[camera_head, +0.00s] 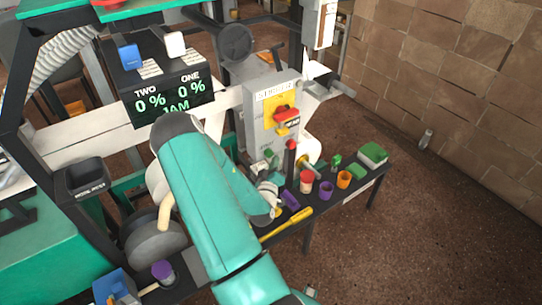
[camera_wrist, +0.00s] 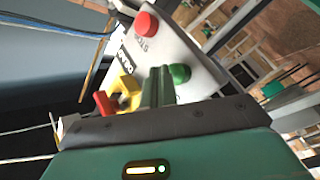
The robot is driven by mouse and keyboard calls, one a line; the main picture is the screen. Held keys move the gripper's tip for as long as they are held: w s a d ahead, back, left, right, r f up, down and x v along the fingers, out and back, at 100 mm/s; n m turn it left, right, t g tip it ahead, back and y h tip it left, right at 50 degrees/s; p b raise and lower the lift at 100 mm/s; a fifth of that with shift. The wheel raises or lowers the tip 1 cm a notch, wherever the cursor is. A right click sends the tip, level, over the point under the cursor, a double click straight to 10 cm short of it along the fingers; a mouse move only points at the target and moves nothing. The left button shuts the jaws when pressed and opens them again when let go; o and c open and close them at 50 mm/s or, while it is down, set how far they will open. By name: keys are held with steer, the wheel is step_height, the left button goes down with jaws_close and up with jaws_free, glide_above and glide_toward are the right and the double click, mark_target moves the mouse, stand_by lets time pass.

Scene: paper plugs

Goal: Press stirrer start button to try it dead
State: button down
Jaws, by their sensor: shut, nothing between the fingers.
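The grey stirrer box (camera_head: 258,122) stands upright behind my arm in the head view, with a red rotary switch on a yellow plate (camera_head: 286,116) on its front. In the wrist view its panel (camera_wrist: 183,45) carries a red stop button (camera_wrist: 146,24) and a green button (camera_wrist: 181,73). A yellow and red part (camera_wrist: 122,94) shows left of my fingers. My gripper (camera_wrist: 157,82) is shut and empty, its fingertips right beside the green button. I cannot tell whether they touch it. In the head view my arm hides most of the gripper.
A black display (camera_head: 168,100) reads TWO 0 %, ONE 0 % and JAM.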

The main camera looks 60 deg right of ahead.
steer(key=shift+s+a, duration=0.1)
steer(key=shift+s, duration=0.15)
steer(key=s, duration=0.1)
steer(key=s+a, duration=0.2)
steer(key=s, duration=0.1)
steer(key=shift+s+a, duration=0.1)
stand_by(0.4)
stand_by(0.8)
